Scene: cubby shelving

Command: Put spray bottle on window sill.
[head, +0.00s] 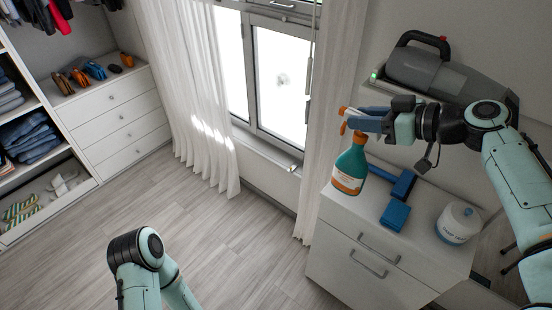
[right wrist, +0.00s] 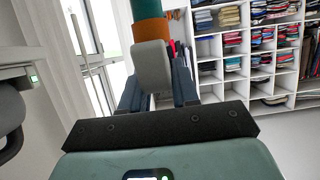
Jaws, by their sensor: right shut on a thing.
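The spray bottle (head: 350,170) is teal with an orange-and-white label and an orange trigger head. My right gripper (head: 362,121) is shut on its head and holds it, slightly tilted, above the left side of the white drawer cabinet. In the right wrist view the bottle's teal and orange part (right wrist: 150,30) shows between the fingers (right wrist: 157,92). The window sill (head: 267,150) is a narrow white ledge under the window, left of the bottle, partly behind the curtains. My left gripper is out of view; only part of that arm shows at the bottom.
The cabinet (head: 350,238) holds a blue brush-like tool (head: 396,215) and a white canister (head: 458,223). A curtain (head: 325,125) hangs between bottle and sill. The middle floor is clear.

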